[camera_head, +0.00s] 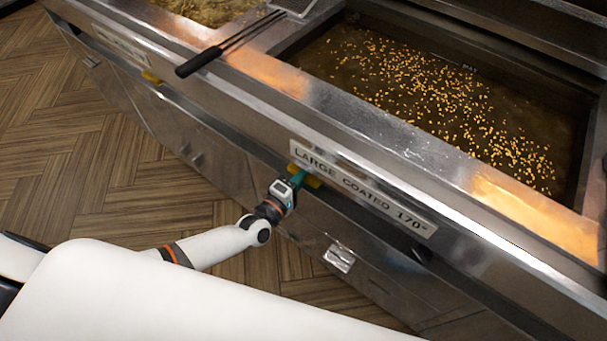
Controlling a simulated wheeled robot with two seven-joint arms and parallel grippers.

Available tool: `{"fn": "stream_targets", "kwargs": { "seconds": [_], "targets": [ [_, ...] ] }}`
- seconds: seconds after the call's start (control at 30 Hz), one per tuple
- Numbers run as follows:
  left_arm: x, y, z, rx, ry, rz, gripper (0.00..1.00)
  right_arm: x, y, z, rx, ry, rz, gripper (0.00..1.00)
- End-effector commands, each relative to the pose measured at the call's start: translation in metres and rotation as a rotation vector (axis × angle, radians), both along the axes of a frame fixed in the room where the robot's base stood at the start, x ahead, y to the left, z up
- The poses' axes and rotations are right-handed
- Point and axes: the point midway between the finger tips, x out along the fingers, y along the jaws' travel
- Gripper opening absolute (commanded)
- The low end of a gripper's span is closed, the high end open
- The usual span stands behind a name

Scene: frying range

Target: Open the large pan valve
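The large pan (352,48) is a wide fryer full of dark oil with many small golden bits floating in it. Its front carries a white label (362,188) reading "LARGE COATED 170°". A yellow valve handle (313,183) shows just under the left end of this label, partly hidden by my gripper. My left gripper (297,178) is at this handle, its green fingers overlapping the handle's left part. Whether the fingers are closed around it cannot be made out. My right gripper is not in view.
A second fryer (210,10) stands at the upper left, with its own yellow handle (152,77) under a label. A black-handled tool (200,62) lies across the rim between the pans. Metal cabinet doors (340,257) run below. The wooden floor at left is clear.

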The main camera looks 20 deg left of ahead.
Motion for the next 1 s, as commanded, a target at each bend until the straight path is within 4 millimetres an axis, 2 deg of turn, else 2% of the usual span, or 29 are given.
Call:
{"fn": "stream_targets", "kwargs": {
  "seconds": [0.37, 1.0],
  "targets": [
    [-0.001, 0.0, 0.0, 0.191, -0.067, 0.0, 0.0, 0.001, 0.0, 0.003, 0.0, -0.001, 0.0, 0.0],
    [-0.001, 0.0, -0.001, 0.76, -0.272, -0.001, 0.0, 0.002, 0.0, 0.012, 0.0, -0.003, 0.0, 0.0]
  ]
}}
